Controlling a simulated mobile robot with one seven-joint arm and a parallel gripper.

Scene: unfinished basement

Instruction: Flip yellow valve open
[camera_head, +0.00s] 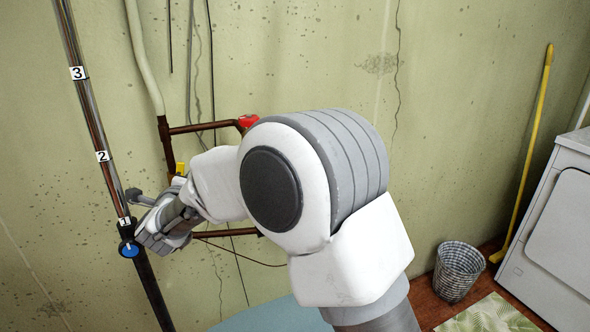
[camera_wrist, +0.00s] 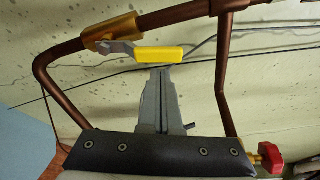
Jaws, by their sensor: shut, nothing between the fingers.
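The yellow valve handle (camera_wrist: 160,54) lies roughly level across the upper middle of the wrist view, on a grey lever from a brass valve body (camera_wrist: 112,34) on the copper pipe. In the head view a small part of the yellow handle (camera_head: 180,168) shows just above my wrist. My gripper (camera_wrist: 160,71) is shut and empty, its tips close to the handle's lower edge in the wrist view. I cannot tell whether they touch it. In the head view my arm hides most of the valve and the fingertips.
Copper pipes (camera_wrist: 62,92) frame the valve on both sides. A red valve knob (camera_wrist: 271,157) is at lower right in the wrist view. A numbered pole (camera_head: 89,118) stands at left. A basket (camera_head: 458,271), yellow-handled broom (camera_head: 527,155) and white appliance (camera_head: 555,215) stand right.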

